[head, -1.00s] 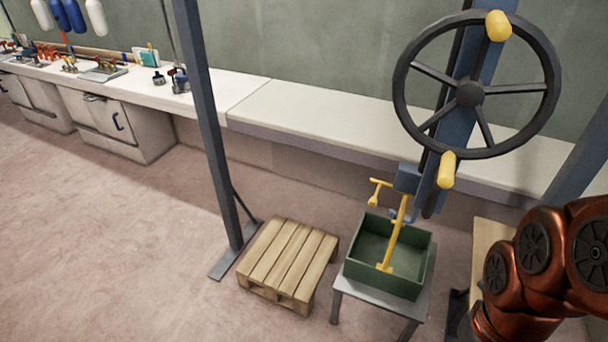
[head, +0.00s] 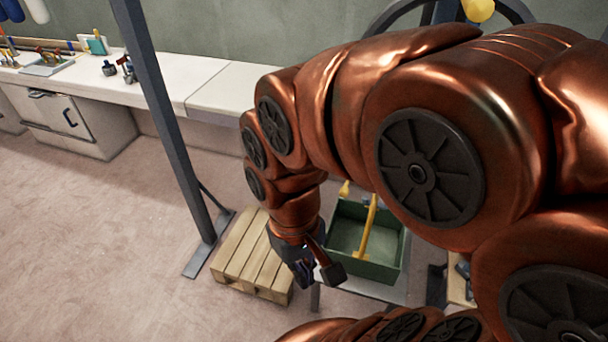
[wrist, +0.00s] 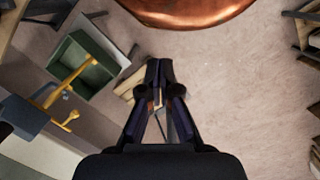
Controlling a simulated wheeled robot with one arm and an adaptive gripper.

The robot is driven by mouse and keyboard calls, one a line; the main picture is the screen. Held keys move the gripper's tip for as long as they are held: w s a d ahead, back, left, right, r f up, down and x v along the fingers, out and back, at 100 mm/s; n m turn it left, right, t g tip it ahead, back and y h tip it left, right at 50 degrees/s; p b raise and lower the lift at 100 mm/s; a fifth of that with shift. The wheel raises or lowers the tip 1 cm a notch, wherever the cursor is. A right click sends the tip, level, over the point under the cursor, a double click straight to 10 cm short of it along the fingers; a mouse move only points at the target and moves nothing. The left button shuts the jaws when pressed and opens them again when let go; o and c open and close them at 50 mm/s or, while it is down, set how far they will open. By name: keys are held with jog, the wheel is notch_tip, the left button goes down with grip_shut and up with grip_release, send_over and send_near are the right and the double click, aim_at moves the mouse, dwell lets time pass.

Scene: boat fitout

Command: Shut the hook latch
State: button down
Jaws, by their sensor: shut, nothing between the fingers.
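I cannot pick out a hook latch in either view. My gripper (head: 318,272) hangs in the lower middle of the head view, between the wooden pallet and the green box, as seen from the head. In the wrist view my gripper (wrist: 158,68) has its fingers together at the tips and holds nothing. My copper-coloured arm covers much of the right side of the head view and hides what is behind it, including most of the handwheel.
A wooden pallet (head: 245,262) lies on the floor beside a dark post (head: 165,120). A white bench (head: 235,88) runs along the wall. Floor at the left is clear.

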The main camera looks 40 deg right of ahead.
jog(key=w+d+r+m+h+b, duration=0.15)
jog(key=w+d+m, duration=0.25)
jog(key=w+d, duration=0.4)
jog(key=m+g+h+b, duration=0.2)
jog(key=m+b, duration=0.4)
send_over(342, 190)
jog(key=w+a, duration=0.4)
jog(key=w, duration=0.1)
notch_tip(342, 190, down, 6)
jog(key=f, duration=0.1)
jog(key=shift+y, duration=0.25)
jog(key=p+x, duration=0.2)
jog(key=x, duration=1.1)
jog(key=shift+f+p, duration=0.3)
jog(key=shift+p, duration=0.1)
jog(key=shift+w, duration=0.1)
